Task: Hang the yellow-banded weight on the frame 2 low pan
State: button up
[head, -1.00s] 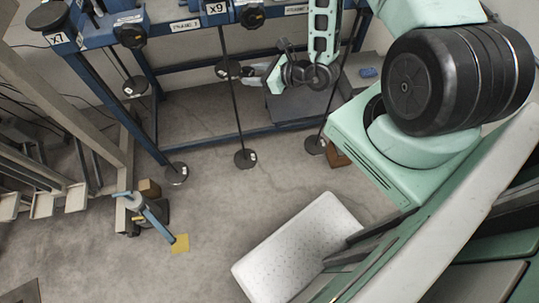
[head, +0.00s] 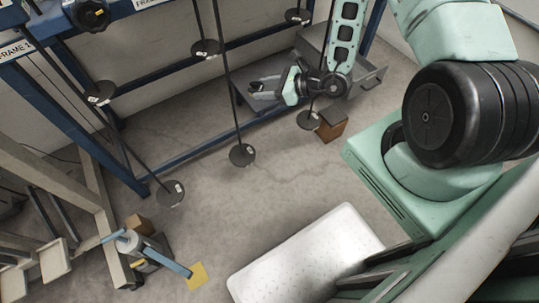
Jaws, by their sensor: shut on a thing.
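Several dark round pans hang on thin rods from the blue frames. A long rod holds a low pan (head: 242,155) in the middle, with a higher pan (head: 206,49) behind it. The frame label above is cut off, so I cannot read its number. My gripper (head: 262,88) is at the upper middle, right of the middle low pan and left of the right low pan (head: 308,120). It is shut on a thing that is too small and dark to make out. No yellow band can be seen on it.
A grey bench (head: 362,78) stands behind my gripper. A brown box (head: 331,126) is beside the right low pan. A left low pan (head: 172,192) hangs near a blue-armed stand (head: 145,252). The middle floor is clear.

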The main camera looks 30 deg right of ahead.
notch_tip(320, 180, down, 18)
jog(key=n+g+y+b, duration=0.2)
jog(key=n+g+b, duration=0.1)
jog(key=b, duration=1.4)
jog(key=n+g+y+b, duration=0.2)
jog(key=n+g+b, duration=0.1)
jog(key=b, duration=1.2)
send_near(243, 152)
jog(key=a+f, duration=0.1)
jog(key=w+a+f, duration=0.1)
jog(key=shift+a+f, duration=0.15)
jog(key=shift+a, duration=0.2)
jog(key=shift+a+p, duration=0.25)
jog(key=shift+p, duration=0.15)
jog(key=shift+w+a, duration=0.15)
jog(key=shift+a, duration=0.1)
jog(key=shift+w+a, duration=0.2)
jog(key=shift+a, duration=0.5)
jog(key=shift+w+a+p, duration=0.3)
jog(key=shift+a, duration=0.35)
jog(key=shift+f, duration=0.5)
